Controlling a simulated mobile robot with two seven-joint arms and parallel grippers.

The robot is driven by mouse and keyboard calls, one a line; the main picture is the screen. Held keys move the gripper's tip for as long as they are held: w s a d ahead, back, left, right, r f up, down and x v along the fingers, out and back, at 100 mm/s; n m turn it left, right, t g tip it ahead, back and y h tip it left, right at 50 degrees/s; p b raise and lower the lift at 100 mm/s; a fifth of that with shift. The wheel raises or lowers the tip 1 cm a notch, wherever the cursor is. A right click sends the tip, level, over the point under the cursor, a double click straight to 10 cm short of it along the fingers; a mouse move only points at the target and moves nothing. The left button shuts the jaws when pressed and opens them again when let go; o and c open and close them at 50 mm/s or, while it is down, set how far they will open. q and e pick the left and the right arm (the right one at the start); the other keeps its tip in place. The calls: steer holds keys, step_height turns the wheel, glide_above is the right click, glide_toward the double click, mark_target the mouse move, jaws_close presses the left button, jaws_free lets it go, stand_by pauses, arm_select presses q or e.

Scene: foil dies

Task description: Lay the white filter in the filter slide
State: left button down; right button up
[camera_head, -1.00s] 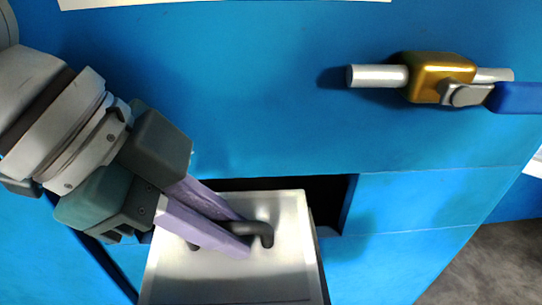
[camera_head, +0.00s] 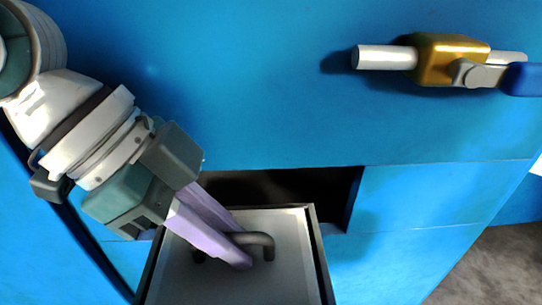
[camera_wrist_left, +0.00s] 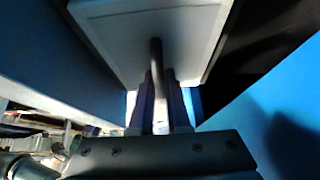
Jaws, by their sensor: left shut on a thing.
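The filter slide (camera_head: 290,278) is a grey metal drawer-like piece with a pale rim, standing out from a dark rectangular slot (camera_head: 285,187) in the blue housing. It carries a dark bar handle (camera_head: 265,242). My left gripper (camera_head: 240,252), with purple fingers, is shut on the handle. In the left wrist view the fingers (camera_wrist_left: 160,85) close on both sides of the dark handle (camera_wrist_left: 155,50), with the slide's pale face (camera_wrist_left: 195,25) behind. I see no white filter in these views. My right gripper is not in view.
A brass valve (camera_head: 450,58) with a blue lever (camera_head: 523,79) and a silver pipe (camera_head: 385,57) sticks out of the blue wall (camera_head: 250,90) at the upper right. Grey floor (camera_head: 485,265) shows at the lower right.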

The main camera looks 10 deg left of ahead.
arm_select(q)
steer(key=c, duration=0.9)
jaws_free()
steer(key=shift+f, duration=0.1)
steer(key=shift+r, duration=0.3)
steer(key=p+v, duration=0.4)
steer(key=v, duration=0.8)
steer(key=shift+r, duration=0.35)
